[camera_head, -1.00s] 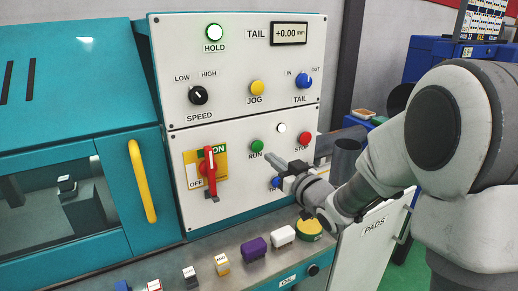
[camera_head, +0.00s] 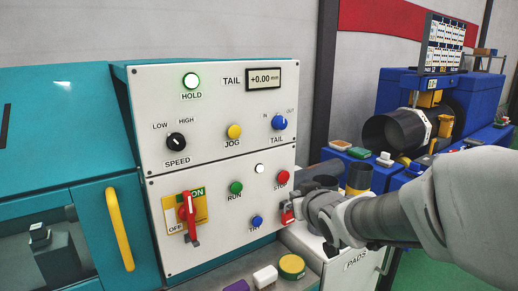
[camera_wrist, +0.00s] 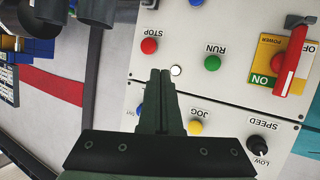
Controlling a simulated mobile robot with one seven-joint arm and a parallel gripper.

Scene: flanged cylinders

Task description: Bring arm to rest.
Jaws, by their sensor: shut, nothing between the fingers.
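My gripper (camera_wrist: 160,78) shows in the wrist view with its two dark fingers together and nothing between them. The fingers point toward the control panel, which appears upside down there, over the area by the STOP button (camera_wrist: 149,46) and a white lamp (camera_wrist: 176,71). In the head view my arm reaches in from the right, and its wrist ends near the lower right edge of the control panel (camera_head: 222,150). The fingers are hard to make out in the head view. I cannot tell the exact gap between fingertips and panel.
The red power switch (camera_head: 187,212) sits at the panel's lower left. A red item (camera_head: 287,213) is beside my wrist. A dark cylinder (camera_head: 358,178) with a yellow band stands behind my arm. A blue machine (camera_head: 400,95) is at the right. A yellow-topped round item (camera_head: 291,266) lies below.

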